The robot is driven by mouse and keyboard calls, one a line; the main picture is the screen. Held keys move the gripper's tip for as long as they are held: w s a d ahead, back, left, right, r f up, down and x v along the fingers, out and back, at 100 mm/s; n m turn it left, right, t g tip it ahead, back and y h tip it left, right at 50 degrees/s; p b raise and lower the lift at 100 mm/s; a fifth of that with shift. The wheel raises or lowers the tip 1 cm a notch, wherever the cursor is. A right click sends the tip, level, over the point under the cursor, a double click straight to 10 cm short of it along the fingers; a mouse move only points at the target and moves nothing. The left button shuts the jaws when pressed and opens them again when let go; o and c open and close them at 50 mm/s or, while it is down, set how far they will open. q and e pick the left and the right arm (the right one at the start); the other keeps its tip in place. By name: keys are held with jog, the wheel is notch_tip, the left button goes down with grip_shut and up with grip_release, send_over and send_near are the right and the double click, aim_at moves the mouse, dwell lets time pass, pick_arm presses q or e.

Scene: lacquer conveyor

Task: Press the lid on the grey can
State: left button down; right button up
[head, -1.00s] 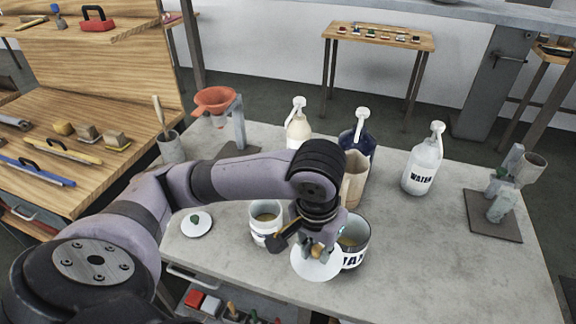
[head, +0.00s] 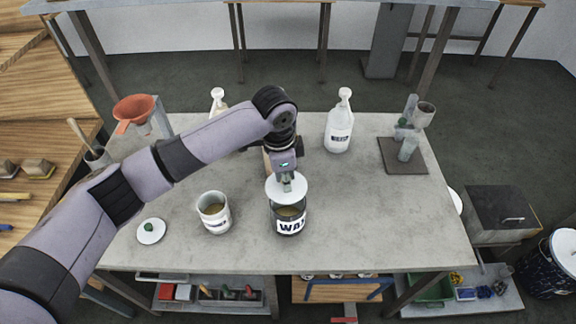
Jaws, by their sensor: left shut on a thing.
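My left gripper (head: 288,181) is shut on the white round lid (head: 298,194), seemingly by its knob, which the fingers mostly hide. The lid is over the rear part of the grey can (head: 290,228), which has a white band with dark letters. The can stands upright and open near the front middle of the table, and brownish contents show at its near side. The lid looks raised and apart from the rim, but its exact height is hard to tell. My right gripper is not in view.
A whitish can (head: 215,214) stands open left of the grey can. Another white lid with a green knob (head: 150,231) lies at the left. A white bottle (head: 339,130), an orange funnel (head: 135,110) and a grey stand (head: 403,155) are farther back. The table's right side is clear.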

pick_arm(q)
jog(key=shift+w+d+r, duration=0.1)
jog(key=shift+w+d, duration=0.15)
jog(key=shift+f+m, duration=0.25)
jog(key=shift+m, duration=0.05)
jog(key=shift+f+b, duration=0.45)
jog(key=shift+b, duration=0.25)
notch_tip(320, 180, down, 3)
jog(key=b, duration=0.3)
notch_tip(320, 180, down, 2)
jog(key=shift+f+b, duration=0.1)
jog(key=shift+b, duration=0.35)
jog(key=shift+p, duration=0.9)
jog(key=shift+p, duration=0.3)
dwell(0.6)
